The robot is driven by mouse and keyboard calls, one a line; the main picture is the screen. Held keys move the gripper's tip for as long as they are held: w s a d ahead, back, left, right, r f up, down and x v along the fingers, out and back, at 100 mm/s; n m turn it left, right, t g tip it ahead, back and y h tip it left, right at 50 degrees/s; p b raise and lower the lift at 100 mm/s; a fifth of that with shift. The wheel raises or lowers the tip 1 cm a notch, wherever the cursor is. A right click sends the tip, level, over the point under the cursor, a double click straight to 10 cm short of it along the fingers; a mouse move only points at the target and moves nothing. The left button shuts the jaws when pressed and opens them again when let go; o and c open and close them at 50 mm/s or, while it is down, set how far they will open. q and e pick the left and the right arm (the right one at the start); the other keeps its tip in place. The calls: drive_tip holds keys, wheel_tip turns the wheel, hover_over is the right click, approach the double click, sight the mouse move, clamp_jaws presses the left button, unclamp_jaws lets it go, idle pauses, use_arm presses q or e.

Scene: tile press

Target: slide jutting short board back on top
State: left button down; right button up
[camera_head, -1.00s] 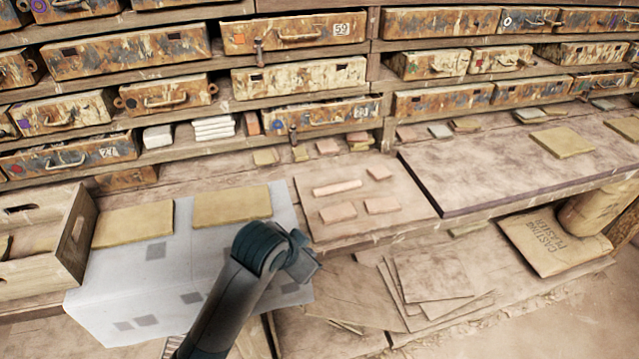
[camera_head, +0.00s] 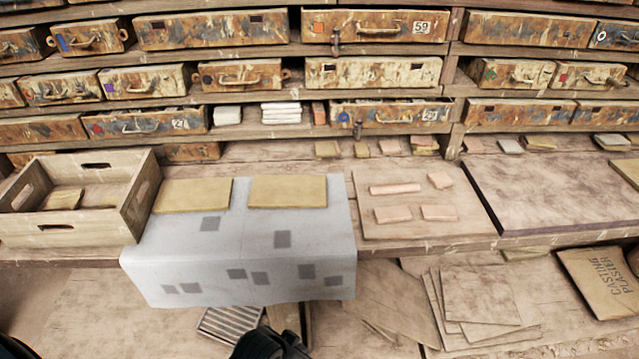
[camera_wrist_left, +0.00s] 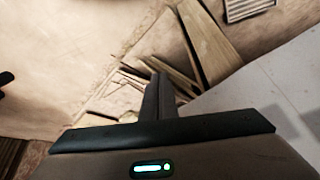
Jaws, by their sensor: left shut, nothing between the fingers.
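Flat boards lie in a loose, fanned stack low under the bench in the head view. The top board (camera_head: 480,293) is short and nearly square, and longer board edges show from under it. A wider board (camera_head: 393,300) lies to its left, skewed. Which board juts out is hard to tell from here. My left gripper (camera_wrist_left: 158,82) is shut and empty in the left wrist view, with thin board edges (camera_wrist_left: 128,85) beyond its fingers. I cannot tell whether it touches them. A dark part of mine shows at the head view's bottom edge. My right gripper is not seen.
A cloth (camera_head: 180,250) hangs over the bench front, left of the boards. A wooden crate (camera_head: 140,205) stands on the bench. A plaster sack (camera_head: 600,285) lies right of the stack. A vent grille (camera_head: 228,325) lies low beneath the cloth.

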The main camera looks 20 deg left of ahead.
use_arm(q)
wheel_tip(320, 180, down, 25)
drive_tip(key=s+b, duration=0.3)
drive_tip(key=b, duration=0.2)
drive_tip(key=s+f+t+b, duration=0.1)
drive_tip(key=s+f+b, duration=0.1)
drive_tip(key=s+f, duration=0.7)
wheel_tip(320, 180, down, 5)
drive_tip(key=shift+s+a+r+n+t+b, duration=0.15)
drive_tip(key=shift+s+a+n+t+b, duration=0.15)
drive_tip(key=shift+s+n+b, duration=0.1)
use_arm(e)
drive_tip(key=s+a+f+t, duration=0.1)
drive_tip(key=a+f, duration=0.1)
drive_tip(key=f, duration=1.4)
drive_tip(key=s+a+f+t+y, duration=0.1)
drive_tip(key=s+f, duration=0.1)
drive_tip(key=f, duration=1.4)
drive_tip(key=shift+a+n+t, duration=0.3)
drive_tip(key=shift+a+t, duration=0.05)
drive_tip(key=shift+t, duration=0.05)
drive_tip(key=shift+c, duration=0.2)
